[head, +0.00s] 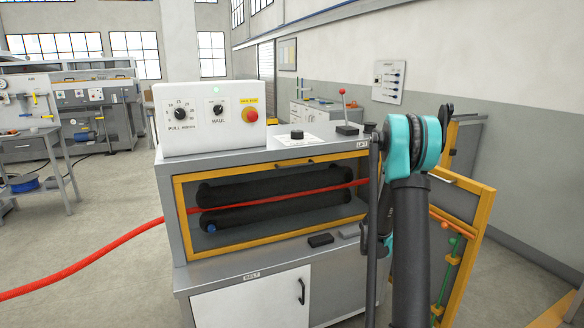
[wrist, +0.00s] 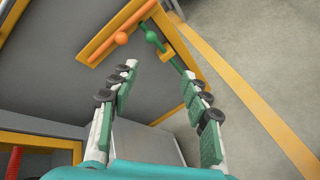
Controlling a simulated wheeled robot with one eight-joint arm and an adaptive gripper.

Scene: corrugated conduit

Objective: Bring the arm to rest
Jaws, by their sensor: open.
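My gripper (wrist: 160,72) is open in the wrist view, with its two green-padded fingers spread apart and nothing between them. In the head view my arm (head: 411,240) stands raised at the right, with a teal joint on top, in front of the machine's right side. The gripper cannot be made out there, as the arm covers that area.
The grey machine (head: 262,158) has a yellow-framed opening where a red conduit (head: 95,267) runs between black belts (head: 270,187). A yellow-framed door (head: 480,225) stands open at the right, close to my arm. A control box (head: 210,117) sits on top. Floor at left is mostly clear.

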